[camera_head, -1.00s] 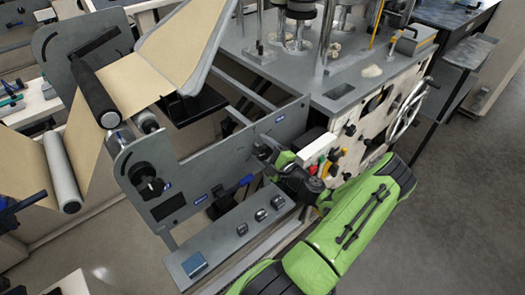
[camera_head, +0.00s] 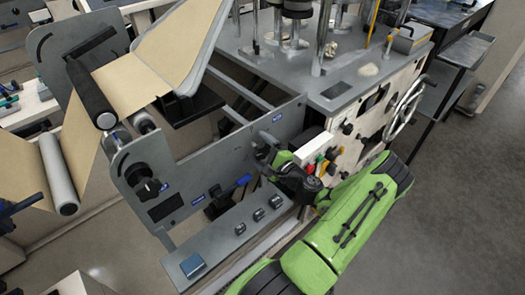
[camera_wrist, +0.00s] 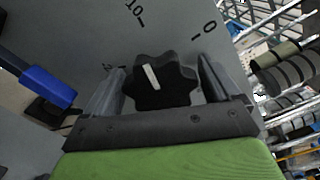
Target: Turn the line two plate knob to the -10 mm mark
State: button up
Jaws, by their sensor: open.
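The black lobed plate knob (camera_wrist: 178,88) sits on the grey plate (camera_wrist: 85,30) in the wrist view. Its white pointer line tilts up and slightly left, roughly toward the tick by the printed 10. The 0 mark lies farther right. I cannot tell the sign of the 10. My gripper (camera_wrist: 162,92) is open, one finger on each side of the knob; whether they touch it is unclear. In the head view my gripper (camera_head: 264,157) is at the right part of the grey side plate (camera_head: 205,165), where it hides the knob.
A blue-handled lever (camera_head: 243,180) stands left of my gripper. Another black knob (camera_head: 147,188) is on the plate's left end. Red, green and yellow buttons (camera_head: 322,166) and a handwheel (camera_head: 408,105) are to the right. A ledge with small switches (camera_head: 240,229) runs below.

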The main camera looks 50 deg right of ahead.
jog(key=p+v, duration=0.1)
jog(key=v, duration=1.4)
jog(key=shift+s, duration=0.4)
jog(key=shift+a, duration=0.1)
jog(key=w+d+m+b, duration=0.1)
jog(key=w+m, duration=0.2)
jog(key=w, duration=0.2)
jog(key=w+d+m+b, duration=0.1)
jog(key=w+m, duration=0.3)
jog(key=w, duration=0.1)
jog(key=w+d+m+b, duration=0.1)
jog(key=w+m, duration=0.2)
jog(key=w, duration=0.1)
jog(key=shift+w+r+m, duration=0.15)
jog(key=shift+w+m, duration=0.25)
